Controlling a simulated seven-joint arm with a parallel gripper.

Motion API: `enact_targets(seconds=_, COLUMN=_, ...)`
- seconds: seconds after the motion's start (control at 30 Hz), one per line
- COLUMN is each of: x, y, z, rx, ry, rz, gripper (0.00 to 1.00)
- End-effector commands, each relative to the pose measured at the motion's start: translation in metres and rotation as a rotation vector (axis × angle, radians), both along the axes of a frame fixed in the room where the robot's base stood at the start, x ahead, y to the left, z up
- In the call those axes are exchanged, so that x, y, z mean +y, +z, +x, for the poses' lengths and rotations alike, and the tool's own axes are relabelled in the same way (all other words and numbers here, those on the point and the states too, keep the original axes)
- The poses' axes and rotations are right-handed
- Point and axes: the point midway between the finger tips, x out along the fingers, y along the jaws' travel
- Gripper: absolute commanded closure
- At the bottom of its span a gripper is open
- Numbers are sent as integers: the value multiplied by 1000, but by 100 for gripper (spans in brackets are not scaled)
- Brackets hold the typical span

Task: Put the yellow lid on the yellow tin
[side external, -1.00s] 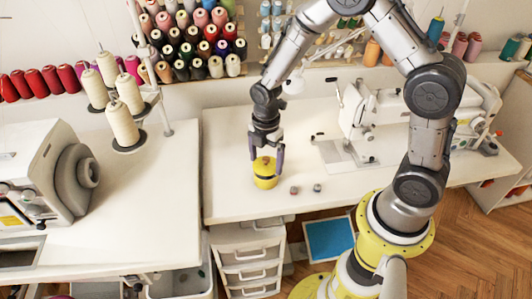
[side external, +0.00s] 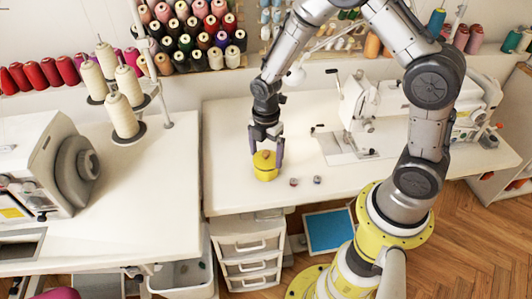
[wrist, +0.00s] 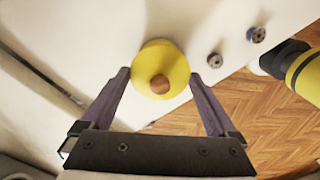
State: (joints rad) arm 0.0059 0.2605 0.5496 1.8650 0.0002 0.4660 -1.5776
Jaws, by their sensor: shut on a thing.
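The yellow lid (wrist: 162,60) is a round disc with a brown wooden knob (wrist: 160,84), seen from above in the wrist view. In the side external view the lid (side external: 264,158) sits on or just over the yellow tin (side external: 265,175) on the white table; I cannot tell whether it is fully seated. My gripper (side external: 267,158) points down, with one finger on each side of the lid. In the wrist view my gripper (wrist: 160,76) is shut on the lid's rim. The lid hides the tin there.
Two small spools (side external: 293,182) (side external: 317,180) lie on the table just right of the tin. A sewing machine (side external: 358,110) stands further right. The table's front edge is close to the tin. A left table holds cream thread cones (side external: 121,118). The tabletop left of the tin is clear.

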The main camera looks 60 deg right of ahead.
Motion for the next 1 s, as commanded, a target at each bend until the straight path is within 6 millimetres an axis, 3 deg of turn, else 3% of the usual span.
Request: enact_targets(seconds=1.0, x=0, y=-9, z=0, rx=1, ry=0, rz=0, gripper=59)
